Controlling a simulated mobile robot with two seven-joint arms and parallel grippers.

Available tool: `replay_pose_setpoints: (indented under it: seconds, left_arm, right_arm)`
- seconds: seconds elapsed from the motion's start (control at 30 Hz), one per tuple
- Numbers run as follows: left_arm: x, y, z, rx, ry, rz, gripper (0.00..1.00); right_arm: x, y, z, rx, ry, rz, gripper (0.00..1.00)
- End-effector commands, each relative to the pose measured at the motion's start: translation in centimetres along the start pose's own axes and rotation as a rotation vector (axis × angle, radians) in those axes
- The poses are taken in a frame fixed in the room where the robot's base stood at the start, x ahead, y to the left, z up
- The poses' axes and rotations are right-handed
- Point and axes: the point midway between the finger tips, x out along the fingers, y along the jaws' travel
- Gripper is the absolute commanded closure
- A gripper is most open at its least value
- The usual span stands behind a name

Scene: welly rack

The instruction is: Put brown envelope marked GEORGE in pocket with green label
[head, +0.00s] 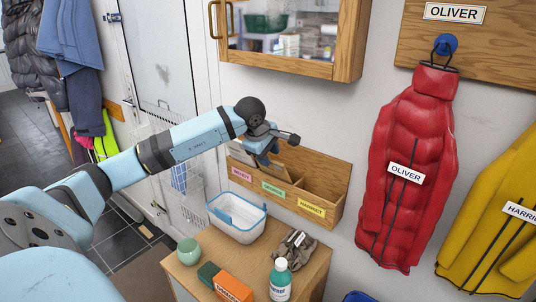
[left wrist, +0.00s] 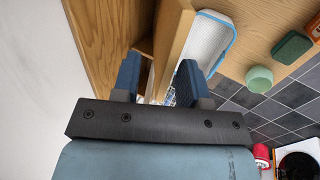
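The wooden pocket rack (head: 330,178) is on the wall, with pink (head: 242,173), green (head: 273,190) and yellow (head: 312,208) labels on its front. My left gripper (head: 272,150) points down over the rack's left part, close to the pink- and green-labelled pockets. In the left wrist view its two blue fingers (left wrist: 158,82) are apart, with the rack's wood close by and nothing clearly held. My right gripper is out of view.
A mirrored wooden cabinet (head: 346,40) hangs above the rack. Below are a white tub with blue rim (head: 236,232), a green pot (head: 188,251), an orange box (head: 233,288), a teal bottle (head: 281,280) and grey gloves (head: 296,246). A red coat (head: 408,145) hangs right.

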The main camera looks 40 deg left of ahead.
Motion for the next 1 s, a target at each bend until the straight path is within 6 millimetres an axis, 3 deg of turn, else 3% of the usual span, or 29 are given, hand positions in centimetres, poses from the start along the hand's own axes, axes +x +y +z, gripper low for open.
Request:
replay_pose_setpoints:
  seconds: [0.17,0.27,0.7,1.0]
  left_arm:
    - [-0.7,0.0,-0.1,0.0,0.001,0.002,0.6]
    - [-2.2,0.0,-0.1,0.002,0.002,0.003,0.6]
    - [-11.6,0.0,0.0,0.001,0.001,0.003,0.6]
    - [-13.8,0.0,0.0,0.0,0.0,0.001,0.6]
  right_arm:
    - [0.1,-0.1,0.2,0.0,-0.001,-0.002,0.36]
    - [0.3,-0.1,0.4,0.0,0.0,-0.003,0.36]
    - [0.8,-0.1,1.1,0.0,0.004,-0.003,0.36]
    - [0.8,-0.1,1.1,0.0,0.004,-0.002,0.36]
